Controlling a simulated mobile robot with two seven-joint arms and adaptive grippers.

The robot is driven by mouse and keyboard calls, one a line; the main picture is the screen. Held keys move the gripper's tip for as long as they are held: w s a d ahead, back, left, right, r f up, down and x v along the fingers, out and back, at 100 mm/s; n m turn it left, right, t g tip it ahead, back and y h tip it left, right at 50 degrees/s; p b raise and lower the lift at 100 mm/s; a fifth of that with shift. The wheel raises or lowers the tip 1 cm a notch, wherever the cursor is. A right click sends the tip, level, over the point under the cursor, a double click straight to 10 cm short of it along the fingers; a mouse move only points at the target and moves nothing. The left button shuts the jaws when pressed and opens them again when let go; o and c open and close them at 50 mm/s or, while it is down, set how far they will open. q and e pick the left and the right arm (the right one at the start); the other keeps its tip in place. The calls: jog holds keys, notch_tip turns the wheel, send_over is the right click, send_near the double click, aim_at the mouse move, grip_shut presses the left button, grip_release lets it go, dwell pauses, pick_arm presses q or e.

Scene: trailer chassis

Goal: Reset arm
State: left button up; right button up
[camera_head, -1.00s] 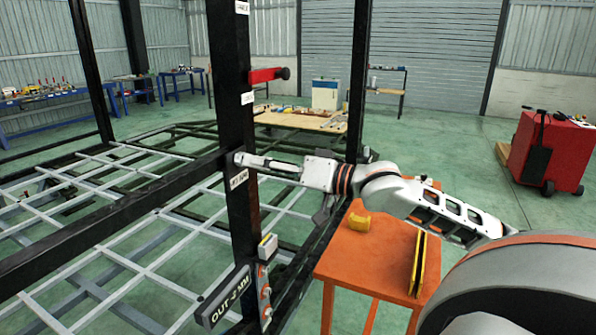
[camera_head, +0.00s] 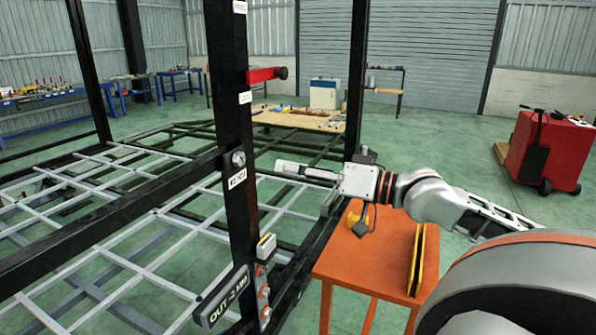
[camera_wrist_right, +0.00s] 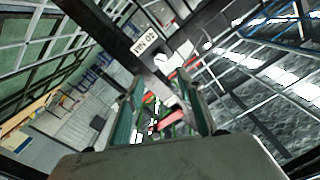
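My right gripper (camera_head: 278,167) is level and points left at the black upright post (camera_head: 238,215). It stands a short gap to the right of a round silver bolt head (camera_head: 238,158) on the post, above a white label (camera_head: 237,179). In the right wrist view the two fingers stand apart with nothing between them (camera_wrist_right: 162,92). The label (camera_wrist_right: 143,47) and bolt head (camera_wrist_right: 161,60) show ahead, beyond the fingertips. My right arm (camera_head: 425,195) reaches in from the right. My left gripper is not in view.
An orange table (camera_head: 365,255) below my right arm holds a yellow object and a black-and-yellow piece. An "OUT" sign box (camera_head: 222,297) is low on the post. A red cart (camera_head: 550,150) stands at right.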

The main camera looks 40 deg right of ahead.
jog(key=shift+s+d, duration=0.1)
jog(key=shift+s, duration=0.25)
dwell(0.4)
jog(key=s+d+f+g+h, duration=0.1)
jog(key=s+d+f+h, duration=0.1)
jog(key=f, duration=0.9)
jog(key=s+d+f+g+h, duration=0.1)
jog(key=d+f+h, duration=0.15)
jog(key=f, duration=0.85)
jog(key=s+d+f+g+h, duration=0.1)
jog(key=s+d+f+h, duration=0.1)
jog(key=f, duration=0.9)
jog(key=s+a+f+n+g, duration=0.1)
jog(key=s+a+f, duration=0.1)
jog(key=a+f, duration=0.35)
jog(key=s+a+f+n+g, duration=0.1)
jog(key=s+a+f, duration=0.15)
jog(key=f, duration=0.55)
jog(key=s+a+f+n+y, duration=0.1)
jog(key=a+f, duration=0.3)
jog(key=a, duration=0.5)
jog(key=s+a+f+n+g, duration=0.1)
jog(key=s+a+f+n, duration=0.1)
jog(key=a+f, duration=0.3)
jog(key=s+a, duration=0.1)
jog(key=a, duration=0.3)
jog(key=shift+s+a+n+y, duration=0.15)
jog(key=shift+s+n+y, duration=0.15)
jog(key=shift+y, duration=0.05)
